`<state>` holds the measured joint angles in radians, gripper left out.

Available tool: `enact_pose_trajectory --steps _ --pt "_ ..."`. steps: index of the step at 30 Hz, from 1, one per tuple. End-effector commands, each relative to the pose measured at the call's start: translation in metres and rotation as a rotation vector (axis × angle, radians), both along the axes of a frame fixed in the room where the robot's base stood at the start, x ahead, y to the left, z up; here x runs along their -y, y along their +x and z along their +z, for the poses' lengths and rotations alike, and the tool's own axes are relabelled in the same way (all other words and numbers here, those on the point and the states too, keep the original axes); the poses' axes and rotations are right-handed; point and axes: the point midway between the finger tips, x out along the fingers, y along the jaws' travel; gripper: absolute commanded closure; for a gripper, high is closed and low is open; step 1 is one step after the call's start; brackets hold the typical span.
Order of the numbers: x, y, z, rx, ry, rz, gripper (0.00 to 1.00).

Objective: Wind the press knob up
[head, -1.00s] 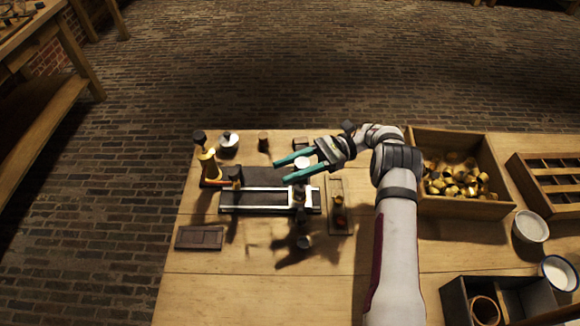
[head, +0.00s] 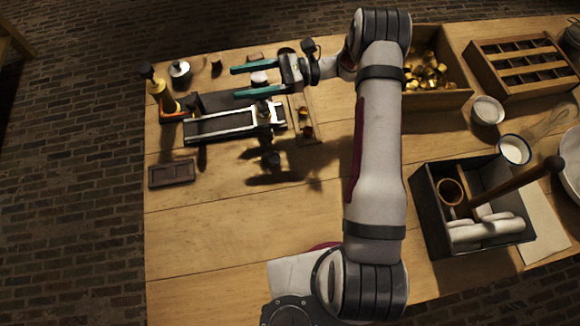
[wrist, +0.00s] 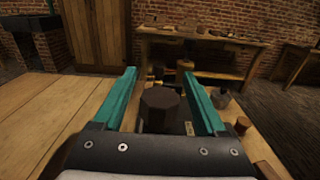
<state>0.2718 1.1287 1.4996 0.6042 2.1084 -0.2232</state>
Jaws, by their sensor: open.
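The dark, many-sided press knob (wrist: 160,104) shows large in the wrist view, between the two teal fingers. It hides much of the press behind it. My gripper (head: 234,82) is open, its fingers level and pointing left, over the right part of the press in the head view. The fingers stand apart on either side of the knob in the wrist view, with a gap each side; I cannot tell their height against it. The press has a dark base with pale rails (head: 222,133). A pale round top (head: 259,78) shows between the fingers in the head view.
A brass-and-dark post (head: 163,97) stands at the press's left end, with a pale-topped jar (head: 180,72) beyond. A dark flat tray (head: 172,174) lies in front. A crate of brass pieces (head: 437,99) and a black box (head: 420,215) stand right. The front-left table is clear.

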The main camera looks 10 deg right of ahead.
Motion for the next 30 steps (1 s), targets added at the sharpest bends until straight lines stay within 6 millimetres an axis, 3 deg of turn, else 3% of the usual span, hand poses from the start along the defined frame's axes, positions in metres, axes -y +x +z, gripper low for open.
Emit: enact_pose_trajectory --steps 12,28,29,30 --pt "0.01 0.017 -0.001 -0.001 -0.005 -0.781 0.26" --pt "0.122 -0.086 0.0 0.003 0.0 -0.778 0.26" --pt "0.124 -0.091 0.002 0.008 -0.003 -0.764 0.26" --pt "0.111 -0.093 0.011 0.028 -0.017 -0.702 0.26"
